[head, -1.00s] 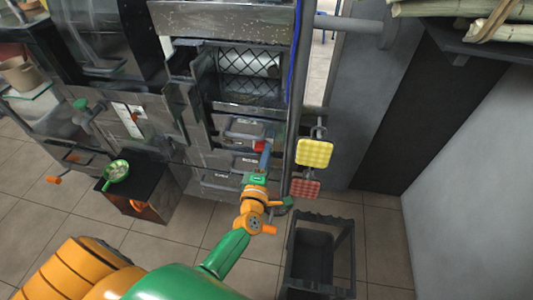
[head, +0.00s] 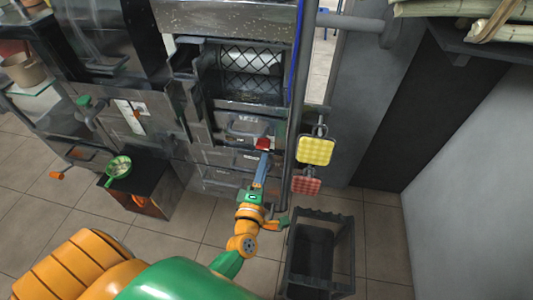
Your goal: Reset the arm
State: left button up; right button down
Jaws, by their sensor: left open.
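My left arm comes in from the bottom left in green and orange. Its left gripper (head: 260,168) points away from me at the front of the grey sugarcane press (head: 238,160). The gripper is open, with nothing visible held in it. My right gripper is not in view.
A yellow pad (head: 315,150) and a red pad (head: 306,185) hang right of the gripper by a vertical pipe. A dark open bin (head: 318,255) stands below them. A black box with a green strainer (head: 118,167) stands left. Cane (head: 470,8) lies on a shelf at upper right.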

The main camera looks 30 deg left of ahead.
pick_arm(q)
jog(key=shift+s+d, duration=0.15)
jog(key=shift+s, duration=0.45)
jog(key=s+d+f+m+g+h, duration=0.2)
jog(key=f+m, duration=0.2)
jog(key=f, duration=0.2)
jog(key=s+d+f+m+g+h, duration=0.1)
jog(key=s+d+f+m+h, duration=0.1)
jog(key=f+m, duration=0.3)
jog(key=s+f+m+g+h, duration=0.1)
jog(key=s+f+m+g, duration=0.95)
jog(key=s+f, duration=0.85)
jog(key=s+a+f+m+g, duration=0.2)
jog(key=s+a+m+g, duration=0.15)
jog(key=s, duration=0.55)
notch_tip(320, 180, up, 18)
jog(key=s+p, duration=0.1)
jog(key=p, duration=1.7)
jog(key=shift+t+y, duration=0.3)
